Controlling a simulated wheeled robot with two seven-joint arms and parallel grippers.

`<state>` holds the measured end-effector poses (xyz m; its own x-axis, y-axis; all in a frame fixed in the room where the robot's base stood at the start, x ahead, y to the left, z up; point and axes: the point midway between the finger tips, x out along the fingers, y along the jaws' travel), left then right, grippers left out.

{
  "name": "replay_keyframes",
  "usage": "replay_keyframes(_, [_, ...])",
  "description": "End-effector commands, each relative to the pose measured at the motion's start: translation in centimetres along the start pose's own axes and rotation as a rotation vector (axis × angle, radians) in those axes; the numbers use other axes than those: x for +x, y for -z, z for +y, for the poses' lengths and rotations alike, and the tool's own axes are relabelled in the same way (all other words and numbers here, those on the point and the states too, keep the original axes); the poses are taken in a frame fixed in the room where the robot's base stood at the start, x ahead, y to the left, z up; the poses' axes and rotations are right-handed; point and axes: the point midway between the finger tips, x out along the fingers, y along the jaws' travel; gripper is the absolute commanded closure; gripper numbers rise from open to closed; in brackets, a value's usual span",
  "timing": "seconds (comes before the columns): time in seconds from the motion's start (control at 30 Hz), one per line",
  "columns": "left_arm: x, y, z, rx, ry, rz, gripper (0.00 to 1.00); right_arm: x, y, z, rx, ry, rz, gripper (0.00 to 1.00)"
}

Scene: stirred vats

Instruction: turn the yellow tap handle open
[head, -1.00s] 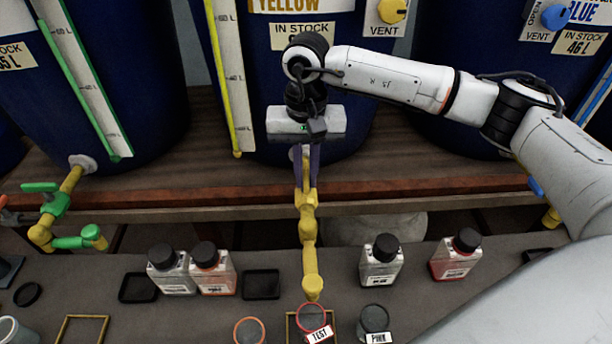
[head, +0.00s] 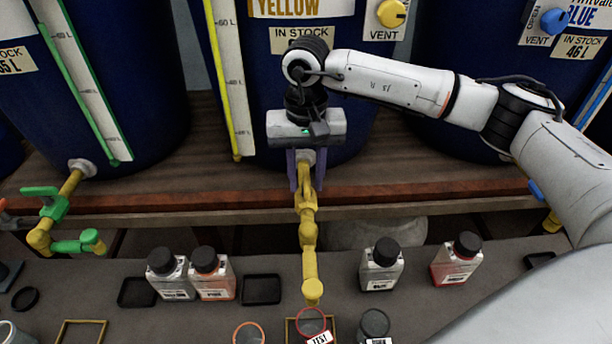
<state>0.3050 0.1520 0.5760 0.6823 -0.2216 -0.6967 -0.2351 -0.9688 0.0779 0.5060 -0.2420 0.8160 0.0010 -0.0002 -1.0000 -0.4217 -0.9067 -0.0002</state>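The yellow tap (head: 307,232) comes out from the front of the yellow vat (head: 262,90) and reaches down over the lower counter. Its yellow handle (head: 306,180) lies roughly in line with the pipe, pointing back toward the vat. My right gripper (head: 306,186) is above the tap with its purple fingers apart, one on each side of the handle. I cannot tell whether either finger touches it. The gripper body hides part of the vat outlet. My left gripper is not in view.
A red-rimmed cup (head: 311,322) labelled TEST sits below the spout in a yellow frame. Bottles stand both left (head: 213,274) and right (head: 381,266) of the tap. A green tap (head: 55,208) is at the left.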

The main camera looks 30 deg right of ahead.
Motion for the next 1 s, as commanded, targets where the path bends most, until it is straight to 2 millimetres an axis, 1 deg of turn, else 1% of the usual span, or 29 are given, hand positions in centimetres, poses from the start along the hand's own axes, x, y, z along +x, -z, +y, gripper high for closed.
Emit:
replay_keyframes(0.07, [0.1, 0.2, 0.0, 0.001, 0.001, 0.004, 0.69, -0.2, 0.0, 0.0, 0.0, 0.0, 0.0, 0.7])
replay_keyframes(0.17, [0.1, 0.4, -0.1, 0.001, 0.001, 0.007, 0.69, -1.1, 0.1, -0.1, 0.0, 0.002, 0.002, 0.7])
replay_keyframes(0.27, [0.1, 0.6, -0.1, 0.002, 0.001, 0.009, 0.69, -2.9, 0.1, -0.1, 0.0, 0.003, 0.004, 0.7])
replay_keyframes(0.5, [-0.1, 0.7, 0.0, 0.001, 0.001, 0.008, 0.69, -7.6, 0.1, -0.1, 0.0, 0.002, 0.003, 0.7])
replay_keyframes(0.6, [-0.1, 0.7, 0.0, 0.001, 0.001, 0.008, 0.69, -9.0, 0.1, -0.1, 0.0, 0.002, 0.002, 0.7])
replay_keyframes(0.7, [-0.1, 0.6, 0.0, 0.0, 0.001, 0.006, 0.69, -9.9, 0.0, 0.0, 0.0, 0.0, 0.001, 0.7])
replay_keyframes(0.8, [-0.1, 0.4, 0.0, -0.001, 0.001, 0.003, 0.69, -10.3, 0.0, 0.0, 0.0, 0.0, 0.001, 0.7])
replay_keyframes(1.0, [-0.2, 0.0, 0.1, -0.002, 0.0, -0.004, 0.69, -10.3, 0.0, 0.0, 0.0, 0.0, 0.0, 0.7])
